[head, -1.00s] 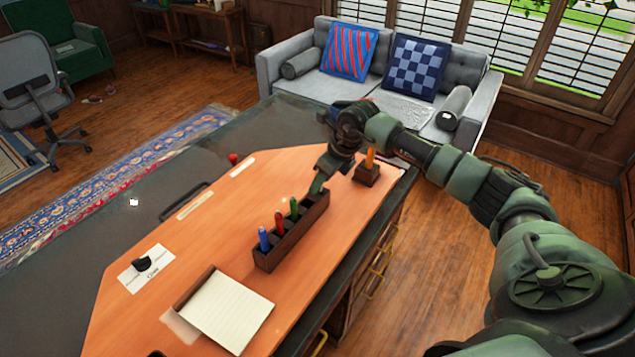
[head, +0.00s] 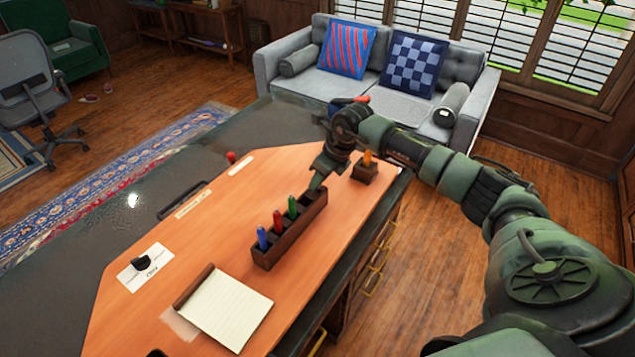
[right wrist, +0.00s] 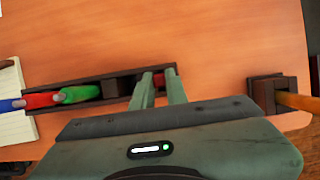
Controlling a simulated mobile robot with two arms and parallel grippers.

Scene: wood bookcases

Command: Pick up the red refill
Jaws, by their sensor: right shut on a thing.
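A small red piece (right wrist: 160,80), which looks like the red refill, shows between the fingertips of my right gripper (right wrist: 164,84) in the right wrist view. My right gripper (head: 316,184) is shut on it at the far end compartment of the dark pen holder (head: 290,245). Most of the refill is hidden by the fingers and the holder wall. My left gripper is not in view.
A small dark block (head: 364,173) with an orange item (head: 367,158) stands just right of my right gripper. A notepad (head: 228,308) lies near the front, and a card with a black object (head: 141,262) lies left. A red knob-like item (head: 231,157) stands at the back.

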